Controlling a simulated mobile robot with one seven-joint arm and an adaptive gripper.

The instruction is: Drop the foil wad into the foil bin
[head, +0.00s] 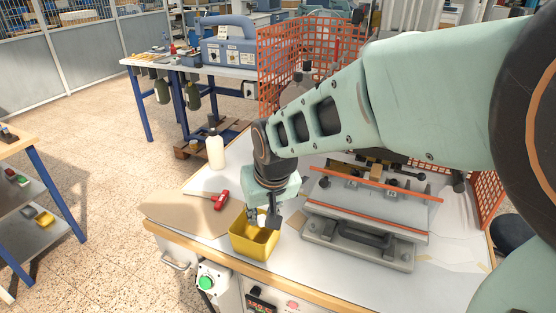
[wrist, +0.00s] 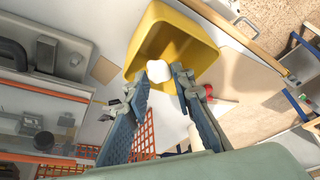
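The foil wad is a small pale, crumpled lump (wrist: 158,70) between my fingertips in the wrist view; in the head view it is a small pale spot mostly hidden by the fingers. My gripper (wrist: 161,80) is shut on it, with a finger on either side; it also shows in the head view (head: 263,218), pointing down. The foil bin is a yellow open-topped box (head: 238,243) at the front of the worktable. My fingertips are over its opening. In the wrist view the bin (wrist: 205,32) lies just beyond the wad.
A metal stamping press (head: 345,257) stands right of the bin. A red-handled tool (head: 221,200) and a white bottle (head: 215,150) are behind and left of it. A brown board (head: 170,212) covers the left corner. Orange mesh guards (head: 285,65) stand behind.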

